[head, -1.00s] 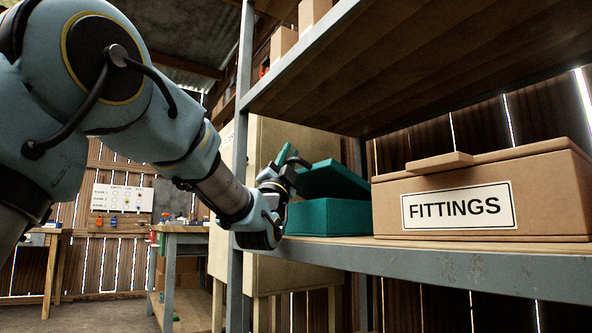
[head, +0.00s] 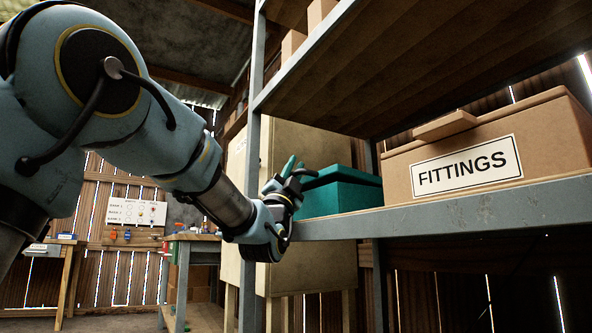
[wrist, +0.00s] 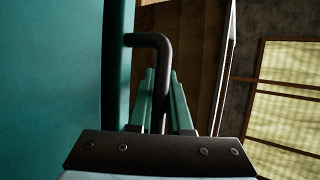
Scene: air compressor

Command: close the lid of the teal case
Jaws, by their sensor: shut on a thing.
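The teal case (head: 335,200) stands on the shelf. Its lid (head: 345,176) is low over the box and looks almost level; I cannot tell whether it is fully down. My gripper (head: 290,168) is at the case's left front end, its fingers pointing up. In the wrist view my gripper (wrist: 162,74) is shut on the black bent handle (wrist: 150,40), which sticks out from the teal surface (wrist: 50,80) at left. The two green fingers stand on either side of the handle bar. The case's far side is hidden.
A cardboard box labelled FITTINGS (head: 480,160) stands to the right on the same shelf (head: 440,218). A grey upright post (head: 252,150) is just left of my gripper. An upper shelf (head: 400,60) hangs above. A workbench (head: 190,240) is further back.

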